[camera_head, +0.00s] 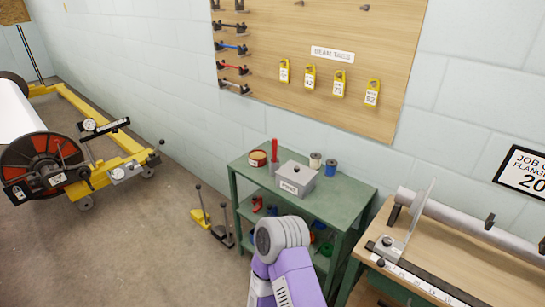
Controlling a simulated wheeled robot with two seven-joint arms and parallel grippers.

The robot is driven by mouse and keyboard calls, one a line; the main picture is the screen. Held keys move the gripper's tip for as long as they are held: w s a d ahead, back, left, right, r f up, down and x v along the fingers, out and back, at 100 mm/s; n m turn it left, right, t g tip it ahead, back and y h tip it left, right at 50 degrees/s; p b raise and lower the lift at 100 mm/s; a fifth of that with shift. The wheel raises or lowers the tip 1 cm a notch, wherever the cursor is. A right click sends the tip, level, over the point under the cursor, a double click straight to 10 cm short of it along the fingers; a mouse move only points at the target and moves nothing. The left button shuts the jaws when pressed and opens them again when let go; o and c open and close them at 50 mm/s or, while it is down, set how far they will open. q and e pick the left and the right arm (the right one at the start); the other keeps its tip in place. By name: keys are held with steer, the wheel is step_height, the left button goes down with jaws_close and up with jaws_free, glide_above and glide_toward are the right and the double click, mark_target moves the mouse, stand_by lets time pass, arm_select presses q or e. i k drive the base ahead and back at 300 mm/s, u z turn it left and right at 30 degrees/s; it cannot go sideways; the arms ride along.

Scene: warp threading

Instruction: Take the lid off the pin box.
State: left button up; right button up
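The grey pin box (292,187) stands on the top of a green shelf unit in the middle of the view. A label on its front reads roughly "PINS". Its grey lid (303,174) is on top, with a small dark knob at its middle. A purple arm of mine with a ribbed grey joint comes up from the bottom edge, in front of the shelf unit. Neither gripper shows in this view.
On the green shelf unit (343,193), a red-handled tool (275,152), a round tin (257,158) and two spools (315,160) stand near the box. The shelf's right side is clear. A workbench with a roller stands right; yellow machinery stands left.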

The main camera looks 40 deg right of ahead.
mark_target(301, 175)
steer(key=i, duration=2.1)
steer(key=z, duration=3.25)
